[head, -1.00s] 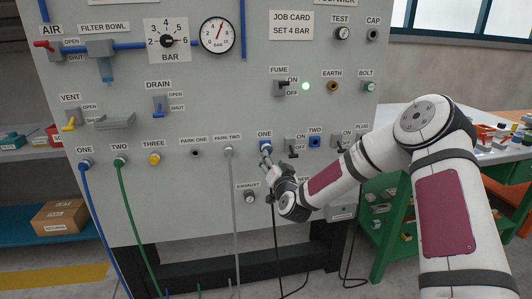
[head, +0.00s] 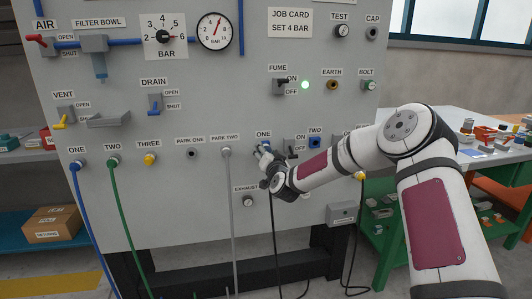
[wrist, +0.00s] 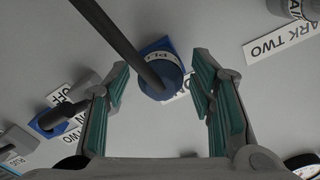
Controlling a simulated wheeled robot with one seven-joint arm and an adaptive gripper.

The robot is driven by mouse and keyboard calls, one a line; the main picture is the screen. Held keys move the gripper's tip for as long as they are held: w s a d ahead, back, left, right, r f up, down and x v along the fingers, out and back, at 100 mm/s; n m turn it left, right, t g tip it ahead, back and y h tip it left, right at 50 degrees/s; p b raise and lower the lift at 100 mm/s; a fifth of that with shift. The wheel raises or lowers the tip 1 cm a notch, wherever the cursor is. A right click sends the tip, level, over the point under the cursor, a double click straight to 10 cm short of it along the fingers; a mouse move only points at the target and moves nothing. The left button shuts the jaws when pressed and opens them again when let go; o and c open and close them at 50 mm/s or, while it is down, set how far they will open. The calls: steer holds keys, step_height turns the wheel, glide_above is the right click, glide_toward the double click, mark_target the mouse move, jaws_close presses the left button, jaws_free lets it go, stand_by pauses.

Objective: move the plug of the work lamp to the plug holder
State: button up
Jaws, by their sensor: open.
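A round blue plug with a black cable (wrist: 112,35) sits at the blue socket marked ONE; the lettering on the plug (wrist: 172,80) is only partly readable. My gripper (wrist: 161,71) is open, with one finger on each side of the plug in the wrist view. No clear contact shows. In the head view my gripper (head: 264,152) is at socket ONE and hides most of the plug. The black cable (head: 274,235) hangs down below it. The plug holder is not visible now; my forearm covers that part of the panel.
A switch and blue socket TWO (head: 314,142) are just right of my gripper; they also show at lower left in the wrist view. A yellow plug (head: 360,175) shows below my forearm. PARK ONE (head: 192,153) is empty.

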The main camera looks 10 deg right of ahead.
steer(key=shift+c, duration=0.6)
jaws_close()
steer(key=shift+s, duration=0.75)
steer(key=shift+s+p, duration=0.55)
steer(key=shift+s, duration=0.6)
